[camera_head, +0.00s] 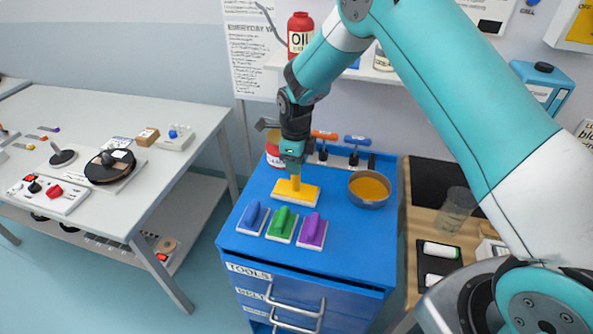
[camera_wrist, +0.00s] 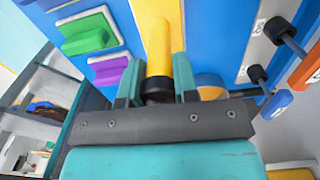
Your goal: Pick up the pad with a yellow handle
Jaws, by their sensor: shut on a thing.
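In the wrist view the yellow handle (camera_wrist: 157,45) stands between the two fingers of my gripper (camera_wrist: 159,82). The pad's base looks level; whether it touches the cabinet top I cannot tell.
Blue (camera_head: 253,217), green (camera_head: 282,224) and purple (camera_head: 312,231) pads lie in front on the cabinet top (camera_head: 345,240). A bowl with orange contents (camera_head: 369,189) stands to the right. Tools with orange (camera_head: 324,135) and blue (camera_head: 357,140) handles stand behind.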

